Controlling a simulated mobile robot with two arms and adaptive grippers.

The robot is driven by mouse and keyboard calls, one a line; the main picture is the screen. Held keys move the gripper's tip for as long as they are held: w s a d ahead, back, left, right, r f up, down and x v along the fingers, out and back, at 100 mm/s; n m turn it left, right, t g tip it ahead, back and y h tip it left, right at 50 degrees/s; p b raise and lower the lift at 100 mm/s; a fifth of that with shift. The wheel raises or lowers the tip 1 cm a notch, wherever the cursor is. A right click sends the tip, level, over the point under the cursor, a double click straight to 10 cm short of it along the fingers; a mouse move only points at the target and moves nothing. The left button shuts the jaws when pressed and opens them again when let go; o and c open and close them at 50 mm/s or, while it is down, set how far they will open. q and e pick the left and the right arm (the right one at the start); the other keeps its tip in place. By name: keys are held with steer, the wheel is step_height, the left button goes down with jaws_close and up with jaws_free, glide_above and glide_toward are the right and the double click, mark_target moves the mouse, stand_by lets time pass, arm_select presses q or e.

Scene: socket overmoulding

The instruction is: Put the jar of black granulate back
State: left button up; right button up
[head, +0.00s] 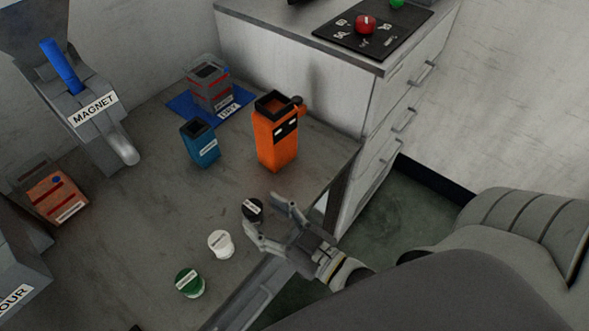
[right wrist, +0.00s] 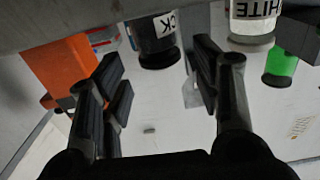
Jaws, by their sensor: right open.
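The jar of black granulate (head: 252,210) stands upright on the grey table near its right edge, in a row with a white jar and a green jar. My right gripper (head: 263,222) is open beside the black jar, its fingers on the jar's right and near side. In the right wrist view the black jar (right wrist: 155,40) shows its label upside down, ahead of the open fingers (right wrist: 160,75). I cannot tell if the fingers touch it. My left gripper is not in view.
The white jar (head: 221,244) and green jar (head: 190,283) stand close by. An orange container (head: 276,140), a blue container (head: 201,143) and a DRY-labelled mat (head: 187,106) are farther back. The MAGNET unit (head: 95,125) is at left. A drawer cabinet (head: 340,95) borders the table at back right.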

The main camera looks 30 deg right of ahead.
steer(key=v, duration=0.7)
steer(key=shift+s+b, duration=0.3)
steer(key=shift+s, duration=0.05)
steer(key=shift+d, duration=0.1)
steer(key=s+d+f+g+h, duration=0.1)
steer(key=s+d+f+g, duration=0.15)
steer(key=f, duration=0.95)
steer(key=s+d+f+m+g+h, duration=0.1)
steer(key=f+g+h, duration=0.15)
steer(key=f, duration=0.85)
steer(key=s+d+f+g+h, duration=0.1)
steer(key=d+f+g, duration=0.15)
steer(key=f, duration=0.95)
steer(key=s+d+f+g+h, duration=0.1)
steer(key=s+f+g, duration=0.7)
steer(key=s+f, duration=0.8)
step_height(320, 180, down, 2)
steer(key=shift+d+f+m+h, duration=0.2)
steer(key=shift+d+m+h, duration=0.1)
steer(key=shift+d+h, duration=0.1)
steer(key=shift+g, duration=0.25)
